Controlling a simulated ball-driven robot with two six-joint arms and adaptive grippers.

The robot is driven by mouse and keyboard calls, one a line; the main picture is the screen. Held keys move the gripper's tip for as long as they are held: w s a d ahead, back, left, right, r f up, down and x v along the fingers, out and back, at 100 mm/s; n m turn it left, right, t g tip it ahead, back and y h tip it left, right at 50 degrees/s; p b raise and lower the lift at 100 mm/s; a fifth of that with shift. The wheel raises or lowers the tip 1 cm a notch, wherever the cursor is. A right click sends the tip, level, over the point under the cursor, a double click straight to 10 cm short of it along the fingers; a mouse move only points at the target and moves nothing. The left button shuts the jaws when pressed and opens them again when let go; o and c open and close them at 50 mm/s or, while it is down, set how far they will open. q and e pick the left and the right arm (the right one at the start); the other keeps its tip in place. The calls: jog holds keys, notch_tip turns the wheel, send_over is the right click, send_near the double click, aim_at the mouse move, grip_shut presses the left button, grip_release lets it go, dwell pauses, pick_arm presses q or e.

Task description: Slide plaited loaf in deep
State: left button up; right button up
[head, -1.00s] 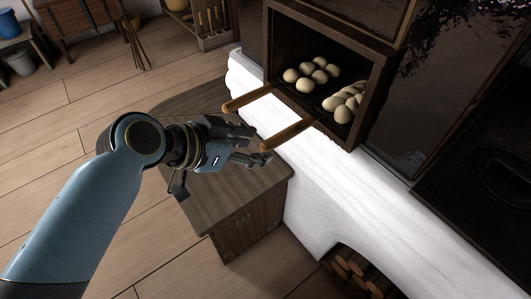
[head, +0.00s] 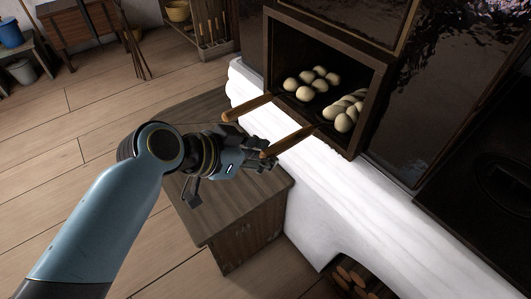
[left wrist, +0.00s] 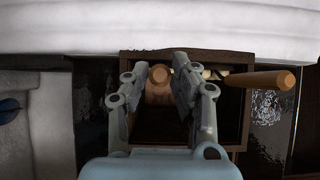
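The pale plaited loaf (head: 348,109) lies at the right inside the open, dark oven box in the head view. Two wooden handles stick out of the oven mouth: the left handle (head: 247,107) and the right handle (head: 292,139). My left gripper (head: 268,160) is at the outer end of the right handle. In the left wrist view my left gripper (left wrist: 152,62) is open, with the round end of that handle (left wrist: 158,75) between its fingers and visible gaps on both sides. The other handle (left wrist: 258,80) shows to the right there. My right gripper is not in view.
Several round rolls (head: 306,83) lie left of the loaf. The oven's wooden frame (head: 366,110) surrounds them. A white ledge (head: 325,165) runs below the mouth, beside a wooden cabinet (head: 225,205). Firewood (head: 350,277) is in a niche below.

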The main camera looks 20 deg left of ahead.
pick_arm(q)
grip_shut()
